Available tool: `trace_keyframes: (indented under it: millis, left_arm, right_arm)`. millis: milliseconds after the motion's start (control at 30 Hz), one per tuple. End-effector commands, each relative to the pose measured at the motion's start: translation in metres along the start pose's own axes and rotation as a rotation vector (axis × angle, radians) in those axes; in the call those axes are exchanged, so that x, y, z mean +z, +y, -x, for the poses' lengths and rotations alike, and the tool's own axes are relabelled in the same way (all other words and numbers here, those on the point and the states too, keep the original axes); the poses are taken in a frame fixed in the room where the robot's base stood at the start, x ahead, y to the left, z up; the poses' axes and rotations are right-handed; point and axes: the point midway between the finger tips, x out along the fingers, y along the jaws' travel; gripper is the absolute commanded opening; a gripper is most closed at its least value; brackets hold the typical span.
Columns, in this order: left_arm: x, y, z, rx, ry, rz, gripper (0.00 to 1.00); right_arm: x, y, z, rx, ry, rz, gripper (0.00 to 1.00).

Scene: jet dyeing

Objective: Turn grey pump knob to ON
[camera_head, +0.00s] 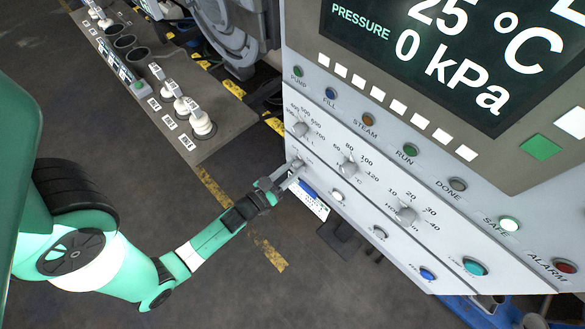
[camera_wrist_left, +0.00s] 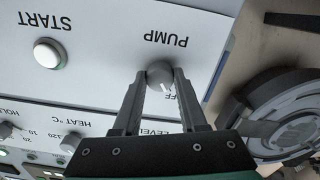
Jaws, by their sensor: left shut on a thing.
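The grey pump knob (camera_wrist_left: 160,72) sits on the white panel under the upside-down PUMP label in the left wrist view. My left gripper (camera_wrist_left: 159,80) has one finger on each side of it and is shut on it. A pale mark on the knob points down-right, towards a partly hidden label ending in "FF". No ON label can be read there; the fingers cover part of the panel. In the head view, my left gripper (camera_head: 291,172) reaches the panel's left edge at the knob (camera_head: 297,163). My right gripper is out of view.
Other grey knobs (camera_head: 348,169) and (camera_head: 406,215) stand to the right on the panel. A white START button (camera_wrist_left: 47,53) is beside the pump knob. A large display (camera_head: 450,60) is above. A bench (camera_head: 150,90) with switches stands at left.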

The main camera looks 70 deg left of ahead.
Motion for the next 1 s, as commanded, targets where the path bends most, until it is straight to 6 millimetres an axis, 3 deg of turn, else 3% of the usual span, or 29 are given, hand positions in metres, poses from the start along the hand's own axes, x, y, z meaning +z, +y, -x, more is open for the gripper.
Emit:
trace_keyframes:
  millis: [100, 533, 1000]
  left_arm:
    - [0.0, 0.0, 0.0001, 0.0, 0.0, 0.0, 0.0]
    - [0.0002, 0.0, 0.0002, 0.0, 0.001, -0.056, 0.0]
    - [0.0009, -0.0001, 0.0003, 0.0, 0.001, -0.411, 0.0]
  right_arm:
    - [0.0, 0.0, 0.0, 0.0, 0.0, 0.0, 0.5]
    - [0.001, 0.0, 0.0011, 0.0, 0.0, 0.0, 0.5]
    - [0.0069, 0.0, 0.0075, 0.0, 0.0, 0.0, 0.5]
